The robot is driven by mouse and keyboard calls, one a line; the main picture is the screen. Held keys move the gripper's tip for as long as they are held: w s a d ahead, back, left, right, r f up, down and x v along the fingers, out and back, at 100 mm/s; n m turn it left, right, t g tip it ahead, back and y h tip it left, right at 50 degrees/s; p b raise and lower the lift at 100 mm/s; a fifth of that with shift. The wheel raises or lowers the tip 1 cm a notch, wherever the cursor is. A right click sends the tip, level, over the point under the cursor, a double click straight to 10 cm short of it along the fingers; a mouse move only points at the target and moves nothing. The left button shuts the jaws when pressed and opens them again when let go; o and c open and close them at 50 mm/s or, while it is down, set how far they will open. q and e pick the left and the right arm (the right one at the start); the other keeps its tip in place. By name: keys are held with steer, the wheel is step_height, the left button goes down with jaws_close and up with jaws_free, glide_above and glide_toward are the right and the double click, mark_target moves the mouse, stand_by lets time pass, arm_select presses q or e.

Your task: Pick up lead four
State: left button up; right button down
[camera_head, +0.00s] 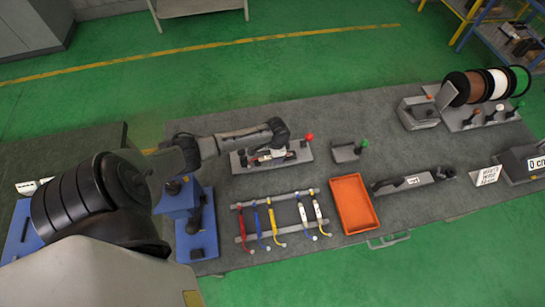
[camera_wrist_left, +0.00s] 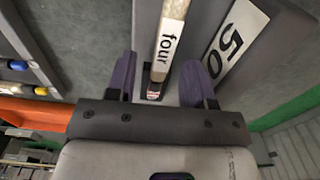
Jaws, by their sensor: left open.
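Lead four, a pale strip labelled "four" (camera_wrist_left: 170,38), shows in the left wrist view with its dark, red-marked end pointing toward my palm. My left gripper (camera_wrist_left: 161,80) is open, with one purple-grey finger on each side of the lead's lower end. Gaps show between the fingers and the lead. In the head view my left arm reaches over a grey fixture (camera_head: 240,167) with a red knob (camera_head: 309,136). The wrist hides part of this fixture, and the lead is too small to make out clearly there. My right gripper is not in view.
A grey block with a "50" label (camera_wrist_left: 232,40) stands close right of the fingers. On the bench (camera_head: 390,120), a rack (camera_head: 240,238) holds several coloured leads. An orange tray (camera_head: 353,204) lies beside it. Cable spools (camera_head: 498,85) stand at the far right.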

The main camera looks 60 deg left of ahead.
arm_select(q)
steer(key=shift+f, duration=0.15)
steer(key=shift+c, duration=0.4)
jaws_close()
steer(key=shift+r, duration=0.4)
steer(key=r, duration=0.3)
steer(key=shift+w+d+r, duration=0.15)
steer(key=shift+d+r, duration=0.15)
steer(key=shift+r, duration=0.05)
steer(key=w+d+r, duration=0.4)
steer(key=d+r, duration=0.2)
steer(key=d, duration=0.4)
steer(key=shift+r+b, duration=0.25)
steer(key=shift+b, duration=0.05)
